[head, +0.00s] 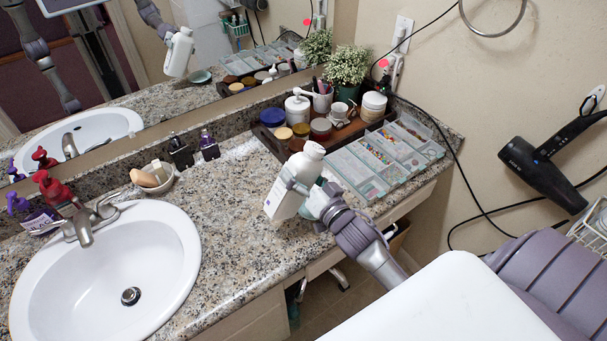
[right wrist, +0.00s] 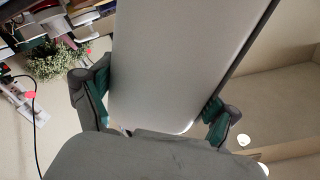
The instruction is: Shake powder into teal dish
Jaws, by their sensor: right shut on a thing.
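My right gripper (head: 302,190) is shut on a white powder bottle (head: 291,184) and holds it over the counter, right of the sink. The bottle leans a little, with its cap at the top. In the right wrist view the bottle's pale side (right wrist: 180,65) fills the middle between the two fingers (right wrist: 155,112). The dish itself appears hidden behind the bottle and gripper. My left gripper is not directly in view.
A clear divided organizer (head: 375,160) with beads lies right of the bottle. Behind it stands a dark tray with jars, a pump bottle (head: 297,105) and a plant (head: 347,66). The white sink (head: 105,270) is at left. Speckled counter between is clear.

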